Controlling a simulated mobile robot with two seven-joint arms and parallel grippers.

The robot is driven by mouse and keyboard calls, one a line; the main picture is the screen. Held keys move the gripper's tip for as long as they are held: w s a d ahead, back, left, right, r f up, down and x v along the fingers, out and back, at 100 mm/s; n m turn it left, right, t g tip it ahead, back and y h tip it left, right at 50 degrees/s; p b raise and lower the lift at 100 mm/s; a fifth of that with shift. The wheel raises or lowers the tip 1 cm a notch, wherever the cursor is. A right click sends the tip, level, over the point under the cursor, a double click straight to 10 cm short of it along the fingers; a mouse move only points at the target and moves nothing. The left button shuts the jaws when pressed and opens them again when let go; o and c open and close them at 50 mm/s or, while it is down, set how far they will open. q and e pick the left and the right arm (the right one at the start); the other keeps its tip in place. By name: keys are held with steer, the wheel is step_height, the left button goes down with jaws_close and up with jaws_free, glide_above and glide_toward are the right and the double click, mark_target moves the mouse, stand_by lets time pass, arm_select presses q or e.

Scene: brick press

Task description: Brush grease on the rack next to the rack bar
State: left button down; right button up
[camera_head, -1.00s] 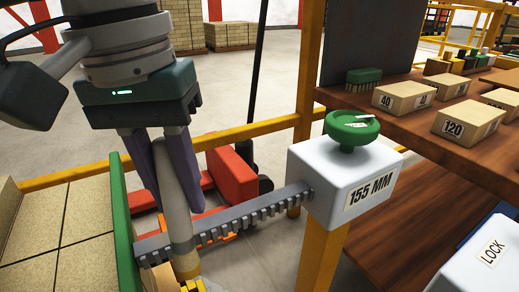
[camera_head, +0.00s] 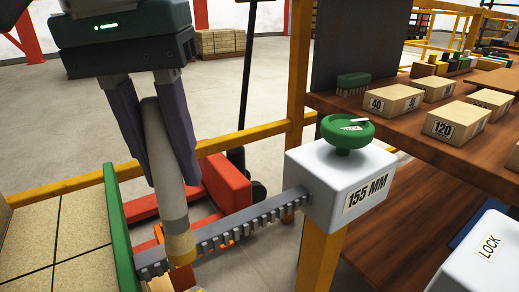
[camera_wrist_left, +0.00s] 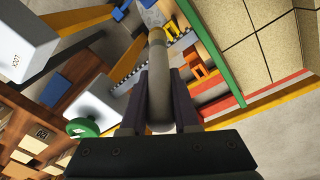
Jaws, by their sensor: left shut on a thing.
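The grease brush (camera_head: 162,150) has a long grey-beige handle and a tan tip (camera_head: 180,248). My left gripper (camera_head: 166,182) is shut on the handle, with a dark finger on each side. The brush points down, slightly tilted. The grey toothed rack (camera_head: 252,216) runs from the green panel to a white box marked 155 MM (camera_head: 340,190). The brush tip overlaps the rack near its left end; I cannot tell if they touch. The wrist view shows the brush (camera_wrist_left: 158,85) between the fingers, with the rack (camera_wrist_left: 133,76) beyond. My right gripper is not in view.
A green handwheel (camera_head: 347,131) tops the white box. A green-edged panel (camera_head: 118,225) and tan tiles (camera_head: 75,225) lie left. A brown shelf (camera_head: 415,130) with labelled blocks and a green brush (camera_head: 353,83) stands right. A red machine part (camera_head: 226,182) is behind the rack.

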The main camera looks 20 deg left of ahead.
mark_target(156, 105)
arm_select(q)
steer(key=shift+r, duration=0.55)
steer(key=shift+s+d+r+p, duration=0.1)
steer(key=shift+d+r+p, duration=0.05)
steer(key=shift+r+p, duration=1.25)
steer(key=shift+r, duration=0.55)
steer(key=shift+f, duration=0.1)
